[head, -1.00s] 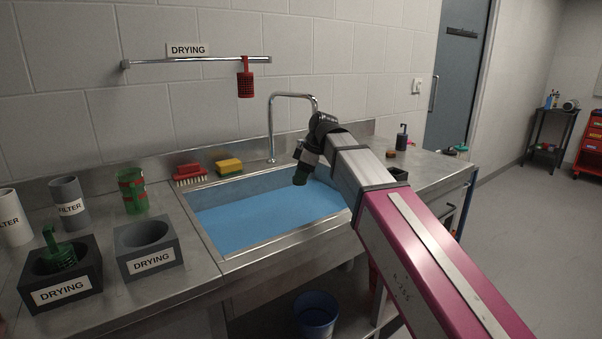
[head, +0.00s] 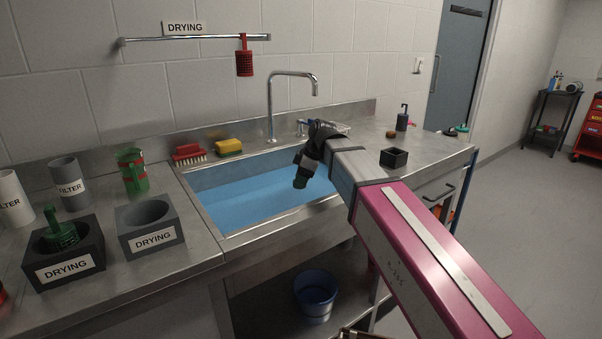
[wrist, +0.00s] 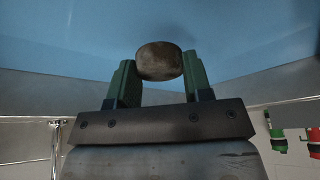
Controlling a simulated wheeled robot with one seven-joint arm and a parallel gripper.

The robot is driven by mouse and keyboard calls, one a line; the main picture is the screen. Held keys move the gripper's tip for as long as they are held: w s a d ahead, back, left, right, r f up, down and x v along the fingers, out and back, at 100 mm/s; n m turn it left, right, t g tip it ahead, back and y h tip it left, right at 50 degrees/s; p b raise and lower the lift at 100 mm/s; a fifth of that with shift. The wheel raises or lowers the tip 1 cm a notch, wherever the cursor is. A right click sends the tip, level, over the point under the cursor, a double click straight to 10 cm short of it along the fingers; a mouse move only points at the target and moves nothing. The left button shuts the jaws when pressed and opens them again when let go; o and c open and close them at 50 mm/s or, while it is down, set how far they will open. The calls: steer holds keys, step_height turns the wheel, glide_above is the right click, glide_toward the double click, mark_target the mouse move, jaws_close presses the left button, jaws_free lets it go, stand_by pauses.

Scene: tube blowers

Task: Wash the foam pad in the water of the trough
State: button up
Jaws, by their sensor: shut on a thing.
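The trough (head: 218,233) is a steel sink in the counter, holding blue water (head: 245,200). My gripper (head: 300,183) points down over the right part of the trough. In the wrist view my gripper (wrist: 160,75) has its green fingers shut on a round brownish foam pad (wrist: 159,62), with the blue water behind it. The pad is hidden or too small to make out in the head view. I cannot tell whether it touches the water.
A faucet (head: 270,105) rises behind the trough. A red brush (head: 188,153) and a yellow sponge (head: 229,147) lie on its back left rim. Filters and drying holders (head: 151,227) stand left. A black open box (head: 394,158) is on the right counter. A blue bucket (head: 315,297) stands below.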

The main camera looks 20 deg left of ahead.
steer(key=shift+f, duration=4.9)
steer(key=shift+s+a, duration=0.1)
steer(key=shift+s+a, duration=0.3)
steer(key=shift+s, duration=0.05)
steer(key=shift+w+d, duration=0.1)
steer(key=shift+w, duration=0.05)
steer(key=shift+w+d, duration=0.3)
steer(key=shift+w, duration=0.05)
steer(key=shift+s+a, duration=0.15)
steer(key=shift+s, duration=0.05)
steer(key=shift+s+a, duration=0.25)
steer(key=shift+s, duration=0.05)
